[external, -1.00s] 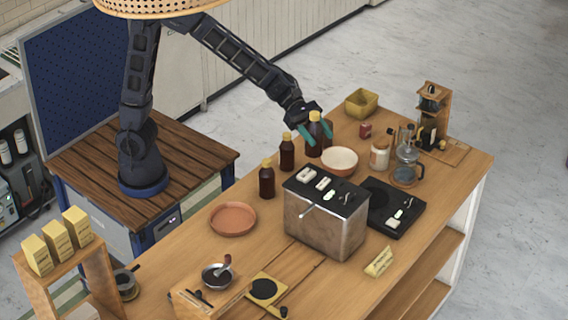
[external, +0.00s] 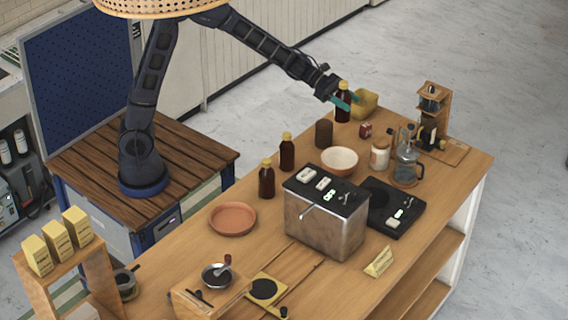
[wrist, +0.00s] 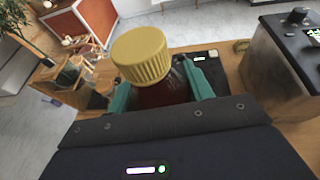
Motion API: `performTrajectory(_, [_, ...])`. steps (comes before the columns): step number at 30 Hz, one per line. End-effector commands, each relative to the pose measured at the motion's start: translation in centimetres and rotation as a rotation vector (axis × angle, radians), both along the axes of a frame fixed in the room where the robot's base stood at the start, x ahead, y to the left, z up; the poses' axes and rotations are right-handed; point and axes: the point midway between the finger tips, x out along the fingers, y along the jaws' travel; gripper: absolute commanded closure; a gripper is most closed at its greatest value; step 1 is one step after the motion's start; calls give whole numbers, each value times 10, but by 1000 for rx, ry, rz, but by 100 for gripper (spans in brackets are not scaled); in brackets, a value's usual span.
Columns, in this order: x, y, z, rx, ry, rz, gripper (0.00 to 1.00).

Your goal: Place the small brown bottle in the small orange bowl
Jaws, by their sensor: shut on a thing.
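My gripper (external: 349,100) is shut on a dark brown bottle (external: 343,112) with a yellow cap, at the far end of the counter. In the wrist view, the bottle's cap (wrist: 141,57) rises between the two green fingers. I cannot tell whether its base touches the counter. Two similar brown bottles with yellow caps, one in front (external: 266,182) and one behind (external: 287,154), stand upright to the left. The orange bowl (external: 232,218) is a shallow, empty dish at the counter's left side, well away from my gripper.
A yellow square container (external: 368,104) is close beside the held bottle. A brown cylinder (external: 324,134), a cream bowl (external: 339,161), a jar (external: 380,155) and a glass pot (external: 406,168) stand nearby. A metal machine (external: 325,220) occupies the middle, right of the orange bowl.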

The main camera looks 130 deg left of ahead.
Motion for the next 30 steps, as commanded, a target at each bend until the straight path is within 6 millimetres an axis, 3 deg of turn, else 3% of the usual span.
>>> performTrajectory(8, [0, 0, -32, -2, 1, 0, 85])
performTrajectory(24, [0, 0, -144, -3, 2, 1, 85])
performTrajectory(30, [0, 0, -174, -1, 1, 0, 85])
